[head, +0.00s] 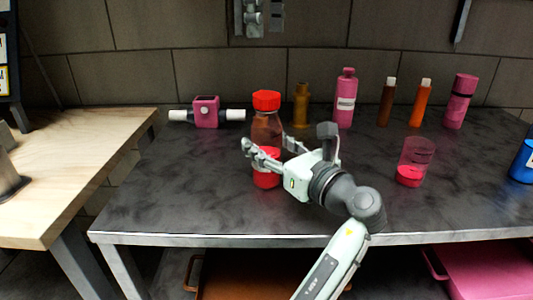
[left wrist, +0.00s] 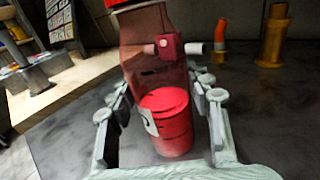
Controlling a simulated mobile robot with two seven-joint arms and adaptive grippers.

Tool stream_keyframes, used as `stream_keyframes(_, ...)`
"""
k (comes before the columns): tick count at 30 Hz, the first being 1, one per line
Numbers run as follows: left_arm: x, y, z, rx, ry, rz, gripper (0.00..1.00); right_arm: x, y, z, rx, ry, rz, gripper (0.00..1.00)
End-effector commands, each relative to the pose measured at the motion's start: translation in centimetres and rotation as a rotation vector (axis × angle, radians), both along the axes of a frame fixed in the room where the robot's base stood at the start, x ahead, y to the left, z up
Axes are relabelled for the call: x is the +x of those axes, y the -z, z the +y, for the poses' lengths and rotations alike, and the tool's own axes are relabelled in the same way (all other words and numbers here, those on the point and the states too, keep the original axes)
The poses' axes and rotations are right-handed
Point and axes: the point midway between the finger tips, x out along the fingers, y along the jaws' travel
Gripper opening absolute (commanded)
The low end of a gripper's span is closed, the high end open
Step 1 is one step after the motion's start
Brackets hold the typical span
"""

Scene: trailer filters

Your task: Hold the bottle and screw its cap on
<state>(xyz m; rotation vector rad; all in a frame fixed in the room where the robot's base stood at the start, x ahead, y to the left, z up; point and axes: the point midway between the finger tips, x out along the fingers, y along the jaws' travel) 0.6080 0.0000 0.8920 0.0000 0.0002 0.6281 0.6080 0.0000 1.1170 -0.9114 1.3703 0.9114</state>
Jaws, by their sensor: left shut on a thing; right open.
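The bottle (head: 266,130) stands upright near the middle of the dark table, clear reddish-brown with red contents low inside. A red cap (head: 266,98) sits on its top; I cannot tell how tightly. My left gripper (head: 266,150) is shut on the bottle around its middle, with its arm coming from the lower right. In the left wrist view the two fingers flank the bottle (left wrist: 150,60), and only the lower edge of the cap (left wrist: 118,3) shows at the top. My right gripper is not in view.
Behind stand a pink block with white side ends (head: 206,112), a brown bottle (head: 301,105), a pink bottle (head: 346,98) and several other containers. A clear red-based cup (head: 414,163) is right of my arm. The table (head: 170,200) is clear at front left.

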Motion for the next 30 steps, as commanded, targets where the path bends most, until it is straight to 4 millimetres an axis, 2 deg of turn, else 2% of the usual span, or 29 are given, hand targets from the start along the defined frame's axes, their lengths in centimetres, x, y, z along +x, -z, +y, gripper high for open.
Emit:
stream_keyframes(10,0.0,0.0,0.0,0.000,0.000,0.000,0.00,0.0,-0.3,0.0,-0.001,0.000,0.001,0.64)
stream_keyframes(11,0.0,0.0,0.0,0.000,0.000,0.000,0.53,0.0,-0.3,0.0,-0.001,0.000,0.001,0.64)
stream_keyframes(16,0.0,0.0,0.0,0.000,0.000,0.000,0.74,0.0,-0.3,0.0,-0.001,0.000,0.001,0.64)
stream_keyframes(26,-0.1,0.0,-0.1,0.000,0.000,0.000,0.74,0.0,-0.3,0.0,-0.001,0.000,0.001,0.64)
stream_keyframes(30,-1.3,0.1,-1.0,-0.001,0.001,0.002,0.74,0.0,-0.3,0.0,-0.001,0.000,0.001,0.64)
